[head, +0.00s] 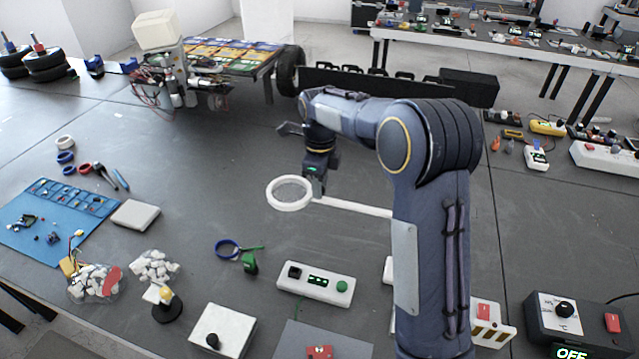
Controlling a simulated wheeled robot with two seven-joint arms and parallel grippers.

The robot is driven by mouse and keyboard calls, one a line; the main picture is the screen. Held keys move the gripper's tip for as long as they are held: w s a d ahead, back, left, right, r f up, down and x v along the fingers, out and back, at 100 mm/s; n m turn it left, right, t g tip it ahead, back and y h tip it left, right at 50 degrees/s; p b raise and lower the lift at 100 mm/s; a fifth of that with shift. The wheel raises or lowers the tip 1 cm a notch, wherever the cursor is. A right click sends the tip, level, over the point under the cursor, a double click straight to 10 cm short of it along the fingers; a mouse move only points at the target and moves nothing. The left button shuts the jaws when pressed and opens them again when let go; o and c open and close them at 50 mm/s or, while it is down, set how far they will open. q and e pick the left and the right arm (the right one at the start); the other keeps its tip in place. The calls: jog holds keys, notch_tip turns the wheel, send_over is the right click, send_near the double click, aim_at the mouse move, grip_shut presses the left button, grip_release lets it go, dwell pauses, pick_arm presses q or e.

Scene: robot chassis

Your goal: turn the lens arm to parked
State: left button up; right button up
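The lens arm is a white ring (290,193) joined to a straight white bar (355,207) that runs to the right. The bar's right end goes behind my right arm, so its base is hidden. My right gripper (316,188) points down at the spot where the ring meets the bar. It appears to touch or overlap the lens arm there, but its fingers are too small and dark to show whether they are closed on it. My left gripper is not in view.
A blue mat (50,255) and clear bags of white pieces (95,283) are at left. Table left of the ring is mostly clear.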

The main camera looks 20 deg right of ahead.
jog(key=o, duration=0.3)
jog(key=shift+r, duration=0.1)
notch_tip(320, 180, up, 8)
jog(key=shift+f+b, duration=0.15)
jog(key=shift+b, duration=0.2)
dwell(0.4)
